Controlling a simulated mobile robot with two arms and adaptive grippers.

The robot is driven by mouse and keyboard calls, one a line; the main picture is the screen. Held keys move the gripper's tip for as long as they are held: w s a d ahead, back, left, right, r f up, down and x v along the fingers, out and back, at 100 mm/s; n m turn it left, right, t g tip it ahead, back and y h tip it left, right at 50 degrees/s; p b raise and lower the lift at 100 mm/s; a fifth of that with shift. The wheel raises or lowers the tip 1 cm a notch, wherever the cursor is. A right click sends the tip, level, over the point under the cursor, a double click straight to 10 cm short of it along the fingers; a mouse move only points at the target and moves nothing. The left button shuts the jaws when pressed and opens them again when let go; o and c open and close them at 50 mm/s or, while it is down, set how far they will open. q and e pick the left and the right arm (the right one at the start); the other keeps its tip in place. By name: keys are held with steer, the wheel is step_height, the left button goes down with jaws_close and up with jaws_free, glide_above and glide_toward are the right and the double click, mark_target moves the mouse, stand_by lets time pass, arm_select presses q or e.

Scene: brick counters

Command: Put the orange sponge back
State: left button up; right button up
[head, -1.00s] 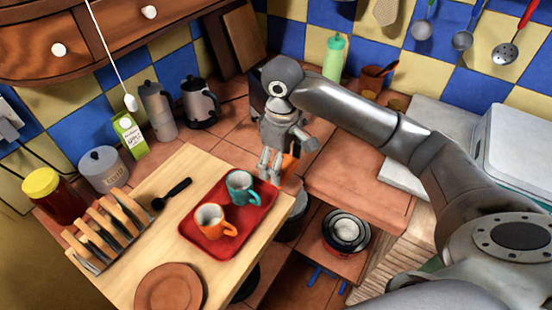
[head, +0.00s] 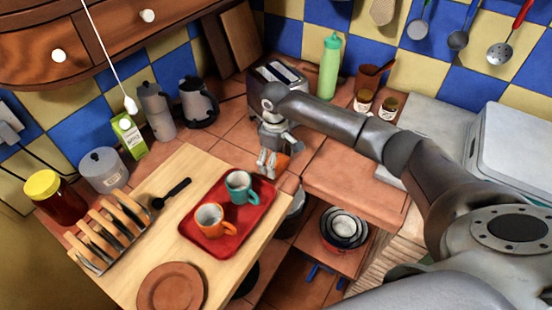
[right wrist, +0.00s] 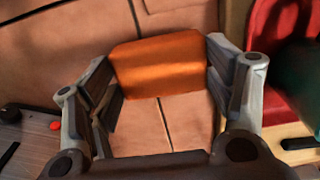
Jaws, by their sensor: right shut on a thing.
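The orange sponge (head: 282,163) is at my right gripper (head: 267,163), just beyond the red tray's far corner. In the right wrist view the sponge (right wrist: 160,64) sits between the two fingers of my right gripper (right wrist: 163,85), which is shut on it. Terracotta tiles show below the sponge in that view. Whether it touches the counter I cannot tell. Part of the sponge is hidden behind the gripper in the head view. My left gripper is not in view.
The red tray (head: 215,247) with an orange mug (head: 210,218) and a teal mug (head: 239,187) is close by on the wooden board. A toaster (head: 272,75) stands behind the gripper. Stacked bowls (head: 344,229) sit lower right. Tiled counter left of the gripper is clear.

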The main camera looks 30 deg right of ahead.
steer(key=shift+f, duration=0.2)
steer(key=o, duration=0.7)
steer(key=shift+o, duration=1.1)
arm_select(q)
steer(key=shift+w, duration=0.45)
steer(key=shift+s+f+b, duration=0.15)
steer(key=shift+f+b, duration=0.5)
steer(key=shift+b, duration=0.1)
arm_select(e)
step_height(320, 180, up, 12)
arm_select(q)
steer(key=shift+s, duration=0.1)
